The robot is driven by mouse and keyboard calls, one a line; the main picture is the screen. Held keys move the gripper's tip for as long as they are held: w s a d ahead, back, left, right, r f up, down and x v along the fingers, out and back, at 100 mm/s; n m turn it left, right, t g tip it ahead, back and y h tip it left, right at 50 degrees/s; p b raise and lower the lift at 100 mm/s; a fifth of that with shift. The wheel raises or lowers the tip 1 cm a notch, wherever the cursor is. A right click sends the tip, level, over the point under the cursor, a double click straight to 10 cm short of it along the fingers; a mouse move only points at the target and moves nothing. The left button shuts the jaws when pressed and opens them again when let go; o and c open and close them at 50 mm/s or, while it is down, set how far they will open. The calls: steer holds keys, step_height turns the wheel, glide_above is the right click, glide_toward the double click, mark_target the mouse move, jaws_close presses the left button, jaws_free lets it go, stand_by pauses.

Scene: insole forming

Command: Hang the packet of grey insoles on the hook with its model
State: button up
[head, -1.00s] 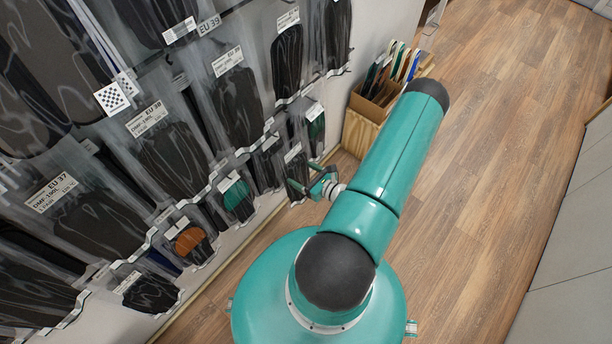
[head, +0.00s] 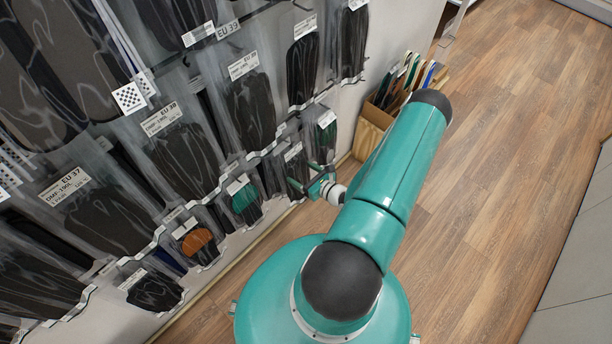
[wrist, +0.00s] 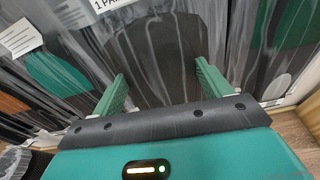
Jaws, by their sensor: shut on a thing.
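My gripper (head: 318,184) is beside the lower row of the wall display in the head view. In the wrist view its two green fingers (wrist: 162,88) stand either side of a clear packet with dark grey insoles (wrist: 155,60), and it is shut on this packet. The held packet (head: 297,168) hangs close to the wall display, its white label at the top. The packet's lower part is hidden behind my gripper's body in the wrist view. I cannot tell which hook carries its model.
Larger packets of dark insoles (head: 185,155) hang above. Small packets with orange (head: 197,241) and green (head: 245,199) insoles hang left of my gripper; another green one (head: 326,136) hangs above right. A wooden box (head: 371,138) with upright boards stands beyond. The wooden floor at right is clear.

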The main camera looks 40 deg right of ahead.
steer(key=shift+w, duration=0.85)
steer(key=shift+w+f, duration=0.5)
steer(key=shift+w, duration=0.15)
steer(key=shift+f, duration=0.1)
steer(key=o, duration=1)
steer(key=shift+o, duration=0.2)
steer(key=shift+s, duration=0.1)
steer(key=v, duration=1.3)
steer(key=shift+s, duration=0.35)
